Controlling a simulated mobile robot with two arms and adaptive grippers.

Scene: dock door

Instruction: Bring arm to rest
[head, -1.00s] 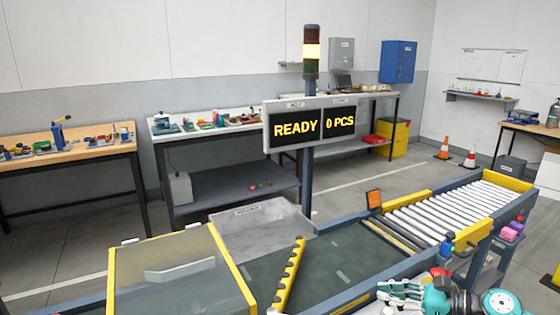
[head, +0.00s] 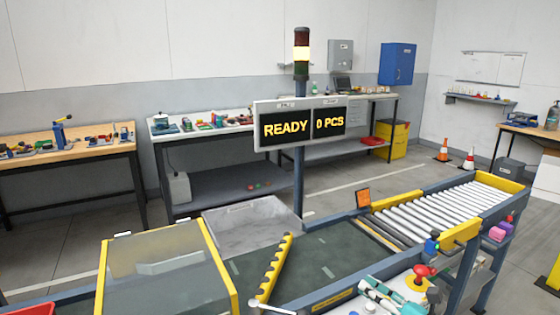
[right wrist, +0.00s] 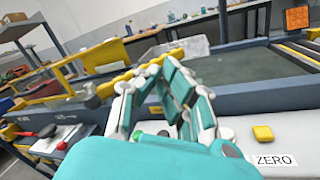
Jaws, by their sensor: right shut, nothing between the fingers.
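My right gripper (head: 371,290) is low in the head view, at the near side of the conveyor, with its teal and white fingers partly cut off by the lower edge. In the right wrist view its fingers (right wrist: 158,68) close together at the tips with nothing between them. They are in front of the conveyor frame, above a pale panel (right wrist: 232,137) with a yellow button (right wrist: 263,133) and a ZERO label. My left gripper does not show.
The conveyor has a dark belt (head: 318,262), white rollers (head: 440,210) and a clear-topped cover (head: 165,275). A display post (head: 299,190) reads READY, 0 PCS, with its amber lamp lit. A red mushroom button (head: 425,270) stands beside my right gripper. Workbenches line the back wall.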

